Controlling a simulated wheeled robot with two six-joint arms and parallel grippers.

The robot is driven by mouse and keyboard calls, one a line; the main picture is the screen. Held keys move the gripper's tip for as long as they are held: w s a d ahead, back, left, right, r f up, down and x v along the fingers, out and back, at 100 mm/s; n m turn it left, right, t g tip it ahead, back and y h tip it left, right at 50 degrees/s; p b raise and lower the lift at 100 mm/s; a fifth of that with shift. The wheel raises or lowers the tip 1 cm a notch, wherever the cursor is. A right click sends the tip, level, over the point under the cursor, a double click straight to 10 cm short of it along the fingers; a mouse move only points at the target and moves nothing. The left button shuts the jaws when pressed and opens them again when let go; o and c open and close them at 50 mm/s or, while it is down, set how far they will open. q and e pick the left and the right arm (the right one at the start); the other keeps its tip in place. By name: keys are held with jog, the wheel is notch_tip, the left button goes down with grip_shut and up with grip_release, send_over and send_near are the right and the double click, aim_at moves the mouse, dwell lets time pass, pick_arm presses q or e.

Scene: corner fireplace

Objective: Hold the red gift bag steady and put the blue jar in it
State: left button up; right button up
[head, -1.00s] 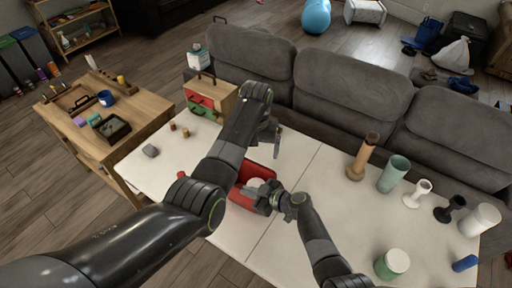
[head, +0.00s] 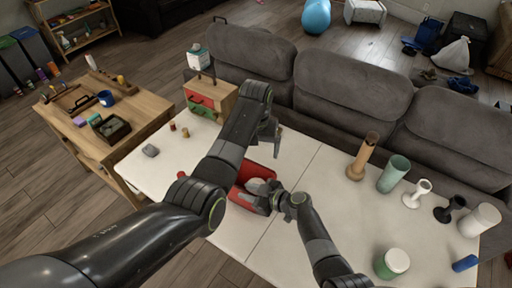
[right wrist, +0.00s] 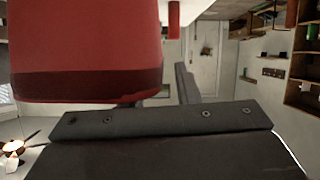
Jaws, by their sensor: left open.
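The red gift bag (head: 238,197) is on the white table, partly hidden behind my left arm and right gripper. A pale round-topped thing (head: 255,184) shows inside its opening; I cannot tell whether it is the blue jar's lid. My left gripper (head: 275,147) is open and empty above the bag's far side. My right gripper (head: 262,202) is at the bag's near right side; its jaws are not clear. In the right wrist view a large red surface, likely the bag (right wrist: 85,45), is close to the dark gripper parts. A small blue cylinder (head: 464,263) lies at the table's right end.
A green jar with a white lid (head: 392,263), a brown vase (head: 362,157), a teal cup (head: 394,174) and white and black pieces stand on the right of the white table (head: 300,180). A small drawer box (head: 212,98) stands at the back left. The grey sofa borders the far side.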

jog(key=o, duration=0.5)
jog(key=shift+o, duration=0.2)
jog(key=v, duration=1.2)
